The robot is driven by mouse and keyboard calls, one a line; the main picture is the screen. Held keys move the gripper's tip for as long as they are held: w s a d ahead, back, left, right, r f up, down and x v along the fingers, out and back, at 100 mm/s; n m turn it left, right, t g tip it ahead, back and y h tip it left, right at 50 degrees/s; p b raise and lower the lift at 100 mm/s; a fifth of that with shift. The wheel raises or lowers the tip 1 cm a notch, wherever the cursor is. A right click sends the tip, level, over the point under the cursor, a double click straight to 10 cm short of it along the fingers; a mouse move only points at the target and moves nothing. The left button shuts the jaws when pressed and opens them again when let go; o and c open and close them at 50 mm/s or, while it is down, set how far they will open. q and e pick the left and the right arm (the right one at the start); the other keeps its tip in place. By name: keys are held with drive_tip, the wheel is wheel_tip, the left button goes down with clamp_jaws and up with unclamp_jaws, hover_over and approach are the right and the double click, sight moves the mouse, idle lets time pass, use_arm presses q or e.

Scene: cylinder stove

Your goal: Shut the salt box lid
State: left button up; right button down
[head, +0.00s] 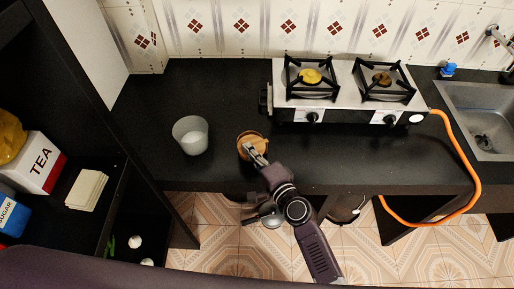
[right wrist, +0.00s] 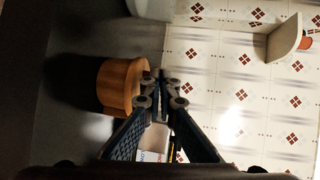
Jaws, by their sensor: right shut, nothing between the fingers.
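The salt box appears to be the small round wooden box (head: 247,150) on the black counter, left of the stove. It also shows in the right wrist view (right wrist: 118,85) as a light brown cylinder. My right gripper (head: 252,151) is shut and empty, with its fingertips at the top of the box in the head view. In the right wrist view its closed fingertips (right wrist: 161,78) are close beside the box's top end. I cannot tell whether they touch it. The gripper partly covers the box, and the lid's position is unclear. My left gripper is not in view.
A white cup (head: 190,135) stands left of the box. The two-burner stove (head: 345,115) is to the right, with an orange hose (head: 471,165). A dark shelf with a tea box (head: 36,165) is at the left. The counter (head: 220,85) behind the box is clear.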

sight(243, 143)
drive_tip(key=shift+w+a, duration=0.5)
drive_tip(key=shift+w+a+f, duration=0.1)
drive_tip(key=shift+w+a, duration=0.1)
drive_tip(key=shift+w, duration=0.2)
drive_tip(key=shift+w+a+b, duration=0.3)
drive_tip(key=shift+w+a, duration=0.1)
drive_tip(key=shift+a, duration=0.05)
drive_tip(key=shift+w, duration=0.15)
